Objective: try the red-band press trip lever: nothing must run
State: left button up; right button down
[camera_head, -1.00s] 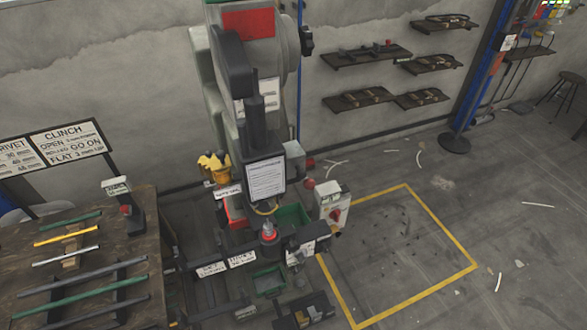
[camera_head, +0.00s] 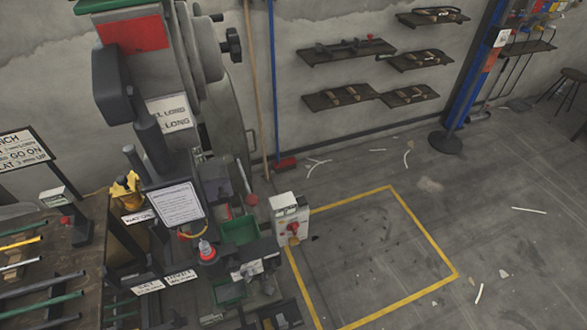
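The press with the red band (camera_head: 134,34) stands tall at left of centre in the head view. A printed sheet (camera_head: 177,205) hangs on its front, above a red-ringed tool post (camera_head: 206,251). A red ball knob (camera_head: 251,200) shows at its right side; I cannot tell whether this is the trip lever. A pale switch box (camera_head: 289,217) with a red knob stands to the right of the press. No motion of the press parts can be made out. Neither of my grippers is in view.
A bench (camera_head: 62,262) with coloured bars is at the left. A yellow floor outline (camera_head: 425,226) surrounds clear floor right of the press. Wall shelves (camera_head: 340,97) hang behind.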

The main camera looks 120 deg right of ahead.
aim_at(251, 200)
jog(key=k, duration=1.2)
jog(key=z, duration=2.15)
